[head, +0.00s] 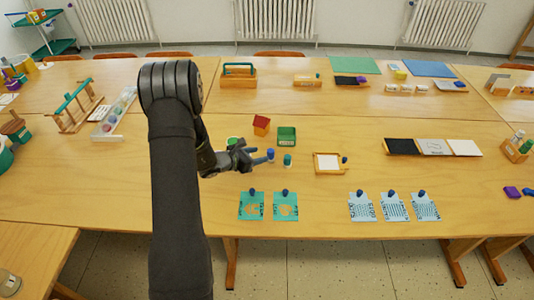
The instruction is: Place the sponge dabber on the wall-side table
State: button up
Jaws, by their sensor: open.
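My gripper (262,157) is open above the near table, its fingers pointing right toward two small capped cylinders. One is a blue cylinder (271,155) close to the fingertips; the other has a green top (287,160) and stands just to its right. I cannot tell which object is the sponge dabber, or whether the fingers touch the blue cylinder. A green round thing (233,142) is partly hidden behind the gripper. The wall-side table (285,95) runs along the back, beneath the radiators.
Near the gripper are a red block (261,125), a green tray (287,136) and a wooden frame (328,163). Teal cards (251,211) and blue cards (362,210) lie along the front. The wall-side table holds a wooden caddy (238,76) and coloured sheets (355,66).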

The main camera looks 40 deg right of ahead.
aim_at(271, 155)
jog(key=shift+v, duration=1.45)
jog(key=shift+d, duration=0.15)
jog(key=x, duration=1.1)
jog(key=shift+s+d+f, duration=0.1)
jog(key=shift+d+f, duration=0.1)
jog(key=shift+d, duration=0.05)
jog(key=shift+d+r, duration=0.15)
jog(key=shift+d, duration=0.05)
jog(key=shift+a+r, duration=0.1)
jog(key=shift+r, duration=1.55)
